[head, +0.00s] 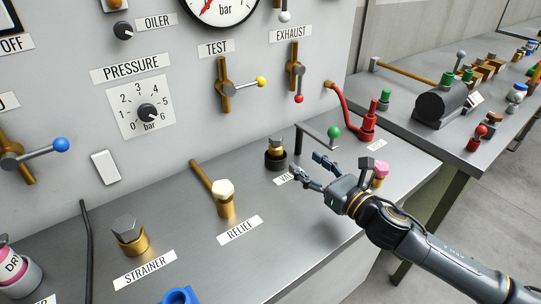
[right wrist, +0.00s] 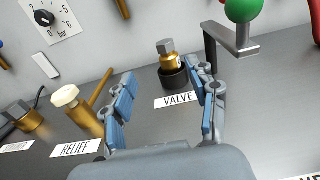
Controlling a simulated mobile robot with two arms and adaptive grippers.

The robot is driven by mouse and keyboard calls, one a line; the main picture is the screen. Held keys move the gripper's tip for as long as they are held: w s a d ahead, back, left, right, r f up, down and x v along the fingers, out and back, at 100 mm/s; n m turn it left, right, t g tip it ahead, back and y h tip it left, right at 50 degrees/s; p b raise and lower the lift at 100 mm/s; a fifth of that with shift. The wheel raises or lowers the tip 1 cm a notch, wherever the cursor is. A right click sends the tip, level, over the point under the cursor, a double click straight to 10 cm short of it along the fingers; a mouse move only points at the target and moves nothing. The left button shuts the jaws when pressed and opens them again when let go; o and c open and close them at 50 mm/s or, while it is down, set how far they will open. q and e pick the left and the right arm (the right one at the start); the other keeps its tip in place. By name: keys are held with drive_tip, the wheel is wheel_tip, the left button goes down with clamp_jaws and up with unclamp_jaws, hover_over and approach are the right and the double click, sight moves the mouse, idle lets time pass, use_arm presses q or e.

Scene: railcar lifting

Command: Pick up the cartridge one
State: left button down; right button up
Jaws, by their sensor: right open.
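A brass cartridge with a grey hex top (head: 276,146) stands upright in a black round socket (head: 276,163) on the grey bench, behind the VALVE label. I take it as the cartridge; no number shows on it. In the right wrist view the cartridge (right wrist: 168,56) shows ahead, between the spread fingers but beyond them. My right gripper (head: 308,166) is open and empty, just to the right of the cartridge and apart from it in the head view. Its two fingers also show in the right wrist view (right wrist: 164,82). My left gripper is not in view.
A grey crank handle with a green ball (head: 334,132) stands close right of the cartridge. The RELIEF fitting (head: 224,200) and STRAINER fitting (head: 129,236) stand to the left. A red fitting with a hose (head: 369,127) is farther right. The upright panel rises behind.

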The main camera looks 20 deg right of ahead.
sight(281, 142)
drive_tip(key=x, duration=0.3)
drive_tip(key=p+x, duration=0.1)
drive_tip(key=x, duration=0.5)
drive_tip(key=shift+f+p, duration=0.3)
drive_tip(key=shift+p, duration=0.1)
drive_tip(key=shift+w+r, duration=0.1)
drive_tip(key=shift+w, duration=0.35)
drive_tip(key=x, duration=0.1)
drive_tip(key=p+x, duration=0.1)
drive_tip(key=x, duration=0.1)
drive_tip(key=shift+w+d, duration=0.1)
drive_tip(key=shift+w, duration=0.65)
clamp_jaws()
